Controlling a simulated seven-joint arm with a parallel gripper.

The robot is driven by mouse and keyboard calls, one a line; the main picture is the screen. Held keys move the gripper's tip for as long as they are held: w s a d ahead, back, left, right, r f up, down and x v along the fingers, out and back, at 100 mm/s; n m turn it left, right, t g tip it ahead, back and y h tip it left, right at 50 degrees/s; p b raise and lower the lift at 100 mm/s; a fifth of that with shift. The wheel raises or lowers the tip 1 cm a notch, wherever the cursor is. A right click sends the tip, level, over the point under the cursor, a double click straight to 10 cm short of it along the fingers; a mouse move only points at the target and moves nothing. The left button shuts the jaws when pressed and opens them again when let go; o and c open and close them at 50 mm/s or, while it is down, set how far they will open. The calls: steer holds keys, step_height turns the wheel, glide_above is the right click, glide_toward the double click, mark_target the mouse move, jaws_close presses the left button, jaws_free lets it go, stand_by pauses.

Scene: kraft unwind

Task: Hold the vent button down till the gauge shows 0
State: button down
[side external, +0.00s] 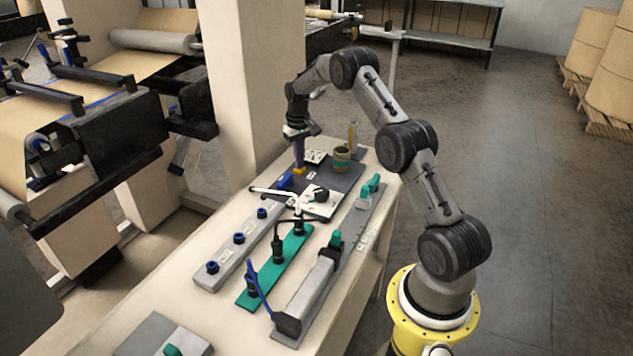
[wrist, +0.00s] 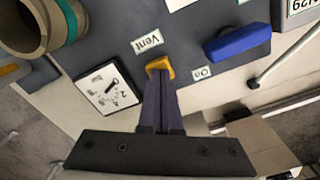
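The yellow vent button (wrist: 160,65) sits on the dark panel beside a "Vent" label; it also shows in the side external view (side external: 299,171). My gripper (wrist: 160,78) points down with its fingers together, tips at the button and covering part of it. They look to be touching it; I cannot tell how far it is pressed. The gauge (wrist: 106,90) is a white square dial with a black needle, left of the fingers in the wrist view. It also shows in the side external view (side external: 315,156). Its small markings are too blurred to read a value surely.
A blue handle (wrist: 238,43) by an "On" label lies right of the button in the wrist view. A white plate with a black knob (side external: 320,197) and a grey strip with blue knobs (side external: 239,239) are nearer.

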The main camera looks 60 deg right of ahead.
steer(key=shift+r, duration=2.4)
steer(key=w+a+r+n+t+h, duration=0.1)
steer(key=a+r, duration=0.4)
steer(key=r, duration=0.3)
steer(key=w+a+r+n+t, duration=0.1)
steer(key=w+a+r, duration=0.1)
steer(key=a+r, duration=0.35)
steer(key=s+a+r+n+t, duration=0.3)
steer(key=s+a+r, duration=1)
steer(key=a+r, duration=0.2)
steer(key=s+a+t, duration=0.1)
steer(key=s+a, duration=0.4)
steer(key=s, duration=0.5)
steer(key=s+a+f+n+y, duration=0.1)
steer(key=s+a+f, duration=0.1)
steer(key=s+f, duration=0.8)
steer(key=shift+s+a, duration=0.2)
steer(key=shift+a, duration=0.05)
